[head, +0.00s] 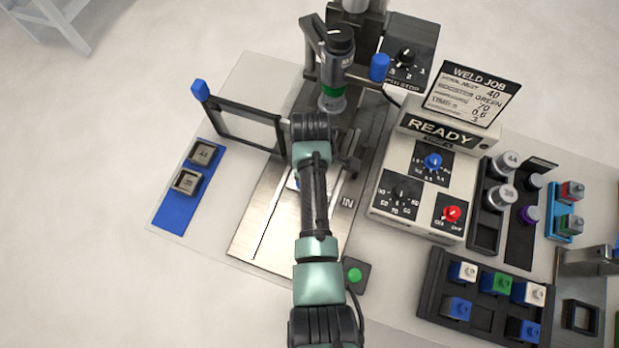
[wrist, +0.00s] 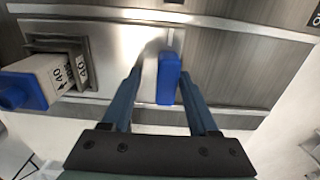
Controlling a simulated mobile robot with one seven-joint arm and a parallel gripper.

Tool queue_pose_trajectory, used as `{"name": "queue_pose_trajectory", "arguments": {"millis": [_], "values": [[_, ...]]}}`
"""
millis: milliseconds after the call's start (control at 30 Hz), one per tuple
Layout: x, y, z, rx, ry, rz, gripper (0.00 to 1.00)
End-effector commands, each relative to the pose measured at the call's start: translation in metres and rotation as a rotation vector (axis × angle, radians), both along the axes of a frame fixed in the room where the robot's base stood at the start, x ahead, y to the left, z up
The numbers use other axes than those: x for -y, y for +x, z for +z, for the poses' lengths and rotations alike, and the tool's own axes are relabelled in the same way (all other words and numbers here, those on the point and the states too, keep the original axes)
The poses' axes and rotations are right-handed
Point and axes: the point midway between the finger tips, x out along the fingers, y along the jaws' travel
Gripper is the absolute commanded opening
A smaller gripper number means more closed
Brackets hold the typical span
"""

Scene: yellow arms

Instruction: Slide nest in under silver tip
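In the wrist view my gripper (wrist: 160,85) is open, with one dark blue finger on each side of an upright blue handle (wrist: 168,78). Gaps show between the handle and the fingers. To the left, a dark square nest (wrist: 88,48) marked 40 sits on the bright metal plate (wrist: 145,62). A white block with a blue end (wrist: 42,82), also marked 40, reaches into the nest.
A welder box (head: 425,185) reading READY stands right of the slide bed. A clear guard frame (head: 245,125) stands at left, near a blue tray (head: 176,212) with two square nests. A green button (head: 355,275) is close to my arm. A parts rack (head: 432,290) lies right.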

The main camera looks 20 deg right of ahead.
Motion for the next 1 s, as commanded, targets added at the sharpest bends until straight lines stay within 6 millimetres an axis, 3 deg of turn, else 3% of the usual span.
{"name": "queue_pose_trajectory", "arguments": {"millis": [367,567,800,1000], "values": [[-0.001,-0.002,0.005,-0.006,0.002,0.001,0.6],[-0.001,-0.001,0.036,-0.001,0.001,0.0,0.6],[0.0,0.0,0.089,0.001,0.0,0.0,0.6],[0.0,-0.001,0.119,-0.002,0.001,0.0,0.6]]}}
